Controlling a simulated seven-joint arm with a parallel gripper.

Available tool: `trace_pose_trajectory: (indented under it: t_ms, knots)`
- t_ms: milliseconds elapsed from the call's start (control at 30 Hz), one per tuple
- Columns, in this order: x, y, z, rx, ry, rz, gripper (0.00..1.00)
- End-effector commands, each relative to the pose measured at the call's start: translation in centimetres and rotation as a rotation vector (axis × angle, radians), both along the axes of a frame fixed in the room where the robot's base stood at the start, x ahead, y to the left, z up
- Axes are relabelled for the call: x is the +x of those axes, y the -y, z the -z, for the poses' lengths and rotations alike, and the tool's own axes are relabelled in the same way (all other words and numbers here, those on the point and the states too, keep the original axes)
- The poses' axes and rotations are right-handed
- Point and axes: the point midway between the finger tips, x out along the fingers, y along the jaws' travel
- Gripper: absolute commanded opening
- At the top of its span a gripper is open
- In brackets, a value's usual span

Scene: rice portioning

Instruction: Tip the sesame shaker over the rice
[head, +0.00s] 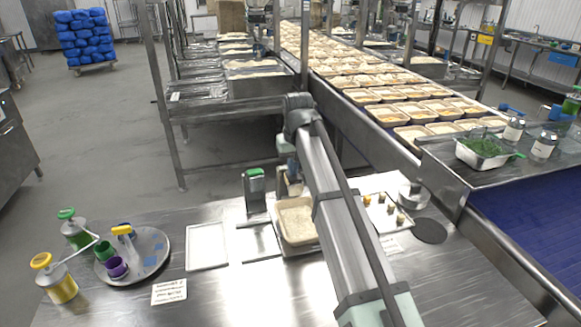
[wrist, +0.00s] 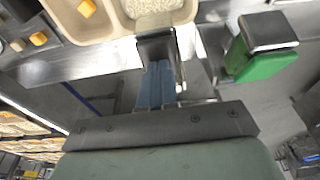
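A beige tray of rice (head: 296,222) stands at the middle of the steel table; its rice also shows at the top of the wrist view (wrist: 152,5). My gripper (wrist: 160,55) is just behind the tray, pointing down. A grey metal end and blue strips show there, close together; I cannot tell whether the fingers hold anything. A small tan and metal piece (head: 293,187) shows beneath my wrist in the head view. I cannot pick out the sesame shaker for certain. A metal stand with a green top (head: 255,172) is left of my gripper; its green part (wrist: 262,62) shows at right in the wrist view.
A round tray (head: 150,268) with coloured cups is at left, beside yellow-lidded (head: 58,285) and green-lidded (head: 75,232) containers. A tray with yellow pieces (head: 382,222) is at right. Labelled jars (head: 543,146) stand by the conveyor.

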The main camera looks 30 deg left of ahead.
Motion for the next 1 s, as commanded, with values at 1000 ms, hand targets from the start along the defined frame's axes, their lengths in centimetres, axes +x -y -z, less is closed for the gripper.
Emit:
trace_pose_trajectory:
  t_ms: [1000]
  knots:
    - [-0.6, 0.6, 2.2, 0.000, 0.000, 0.000, 0.00]
